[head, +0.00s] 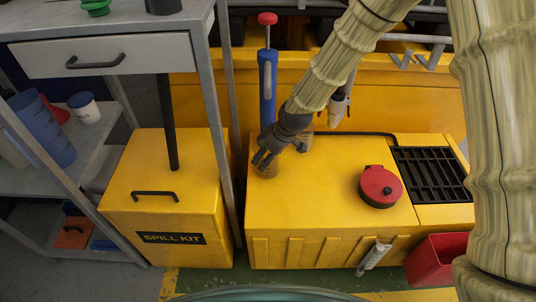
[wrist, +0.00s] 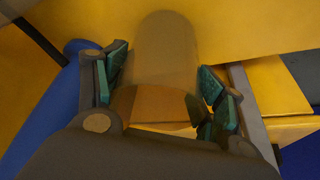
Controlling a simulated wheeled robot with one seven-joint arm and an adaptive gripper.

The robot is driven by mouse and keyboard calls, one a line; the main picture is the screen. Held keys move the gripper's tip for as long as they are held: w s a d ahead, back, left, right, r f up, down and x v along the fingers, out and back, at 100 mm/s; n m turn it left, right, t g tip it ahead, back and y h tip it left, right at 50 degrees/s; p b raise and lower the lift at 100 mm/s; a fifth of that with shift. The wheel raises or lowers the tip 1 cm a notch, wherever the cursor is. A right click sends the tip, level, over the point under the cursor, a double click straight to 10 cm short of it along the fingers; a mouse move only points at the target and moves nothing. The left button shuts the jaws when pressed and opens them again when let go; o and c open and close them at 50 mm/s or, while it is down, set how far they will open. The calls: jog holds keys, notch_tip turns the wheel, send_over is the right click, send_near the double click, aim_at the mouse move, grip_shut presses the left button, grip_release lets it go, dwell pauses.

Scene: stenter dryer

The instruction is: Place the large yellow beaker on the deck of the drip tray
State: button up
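The yellow beaker (head: 265,168) looks see-through amber. In the head view it is at the rear left corner of the yellow deck of the drip tray (head: 310,205), seemingly upright, and partly hidden by my gripper (head: 264,156). In the wrist view the beaker (wrist: 165,60) lies between the green finger pads of my gripper (wrist: 165,85), one set on each side. The pads are very close to its walls; whether they press on it is unclear. Whether its base rests on the deck is also hard to tell.
A red round cap (head: 380,187) and a black grate (head: 432,174) are on the right of the tray. A blue pump tool (head: 267,88) stands just behind my gripper. A spill kit box (head: 165,195) and table leg stand left. The deck's middle is clear.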

jog(key=o, duration=0.3)
jog(key=shift+o, duration=0.2)
jog(key=shift+r, duration=0.1)
jog(key=shift+d+r, duration=0.1)
jog(key=shift+r, duration=0.25)
jog(key=p+v, duration=0.3)
jog(key=v, duration=0.8)
jog(key=shift+r, duration=0.2)
